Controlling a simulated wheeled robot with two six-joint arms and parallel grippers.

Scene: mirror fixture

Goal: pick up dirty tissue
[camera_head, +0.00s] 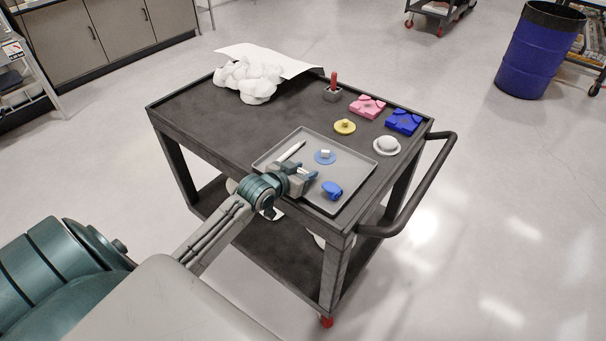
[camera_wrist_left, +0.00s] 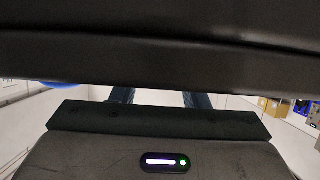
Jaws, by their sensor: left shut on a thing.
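My left gripper (camera_head: 306,173) is low over the front part of the grey tray (camera_head: 350,177) on the cart. Its fingers are shut on a small pale thing, mostly hidden between them; I cannot tell if it is a tissue. In the left wrist view the two dark fingers (camera_wrist_left: 160,98) show only in part, behind a dark bar. A heap of white crumpled tissue-like pieces (camera_head: 250,80) lies at the cart's far left corner, well away from the gripper. My right gripper is not in view.
The tray also holds a white stick (camera_head: 291,151), a blue disc (camera_head: 318,158) with a small white piece, and a blue part (camera_head: 332,190). Pink (camera_head: 368,107) and blue blocks (camera_head: 403,122) stand behind it. The cart's left middle (camera_head: 205,118) is clear.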

